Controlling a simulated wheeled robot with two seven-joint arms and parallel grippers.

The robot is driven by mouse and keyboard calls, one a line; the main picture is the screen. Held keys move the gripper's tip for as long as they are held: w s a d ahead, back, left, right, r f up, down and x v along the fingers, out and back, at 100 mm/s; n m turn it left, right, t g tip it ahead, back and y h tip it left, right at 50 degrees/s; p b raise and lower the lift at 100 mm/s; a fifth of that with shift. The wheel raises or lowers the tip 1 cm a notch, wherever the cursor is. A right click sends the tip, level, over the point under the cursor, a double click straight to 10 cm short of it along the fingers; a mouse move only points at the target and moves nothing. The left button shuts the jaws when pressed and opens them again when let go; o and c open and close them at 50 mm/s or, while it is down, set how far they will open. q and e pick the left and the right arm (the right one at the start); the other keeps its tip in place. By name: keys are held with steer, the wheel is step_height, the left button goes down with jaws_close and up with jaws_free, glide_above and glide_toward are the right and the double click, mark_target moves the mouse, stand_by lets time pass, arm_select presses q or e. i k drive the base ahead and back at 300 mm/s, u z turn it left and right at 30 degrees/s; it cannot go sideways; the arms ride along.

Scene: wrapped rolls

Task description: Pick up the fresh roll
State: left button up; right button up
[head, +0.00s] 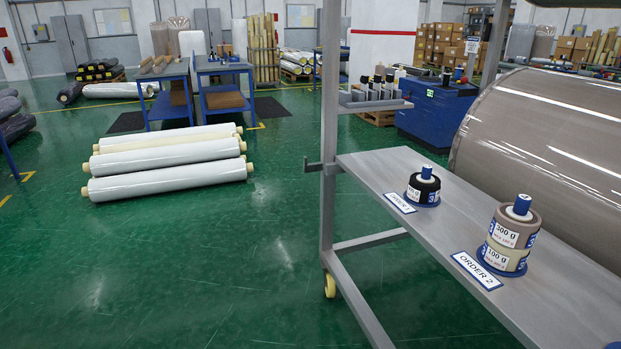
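Several long white wrapped rolls with pale yellow core ends lie side by side on the green floor, left of centre in the head view. The nearest white roll (165,181) lies in front of the others. A very large grey-brown wrapped roll (545,140) fills the right side behind a grey shelf, and its right end is cut off by the picture edge. I cannot tell which of these is the fresh roll. Neither of my grippers shows in this view.
The grey shelf (440,225) on a wheeled frame stands at right, bearing a dark spool (424,190) at ORDER 1 and stacked spools (514,228) at ORDER 2. Blue tables (224,68) stand behind the white rolls. The green floor (200,270) in front is clear.

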mark_target(424, 188)
steer(key=u, duration=0.65)
steer(key=i, duration=2.95)
steer(key=z, duration=3.4)
